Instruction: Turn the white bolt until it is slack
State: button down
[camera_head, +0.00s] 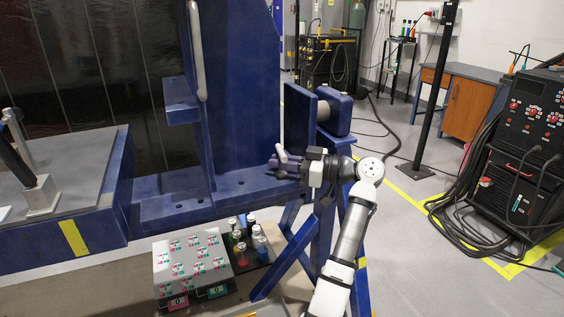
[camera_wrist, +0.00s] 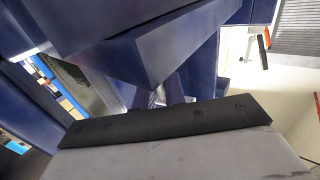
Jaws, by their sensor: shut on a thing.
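The white bolt (camera_head: 282,153) shows in the head view as a short pale bar sticking up at the tip of my gripper (camera_head: 280,163). It is by the blue jig's lower beam, left of the upright blue plate. My gripper reaches in from the right, level with the beam, and is shut on the bolt. The grip itself is small and mostly covered by the fingers. In the wrist view a dark bar and a grey surface fill the lower part, and the bolt cannot be made out.
The blue jig plate (camera_head: 299,120) stands close behind my gripper. A long white handle (camera_head: 195,50) hangs on the blue upright. Below left are a white labelled box (camera_head: 190,262) and several small bottles (camera_head: 246,240). A black welding unit (camera_head: 525,150) with cables stands right; grey floor lies between.

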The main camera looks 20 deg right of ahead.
jog(key=c, duration=1.6)
grip_release()
jog(key=shift+w+a, duration=0.1)
jog(key=shift+o, duration=0.2)
jog(key=b+v, duration=0.2)
jog(key=v, duration=1.2)
jog(key=shift+o, duration=0.4)
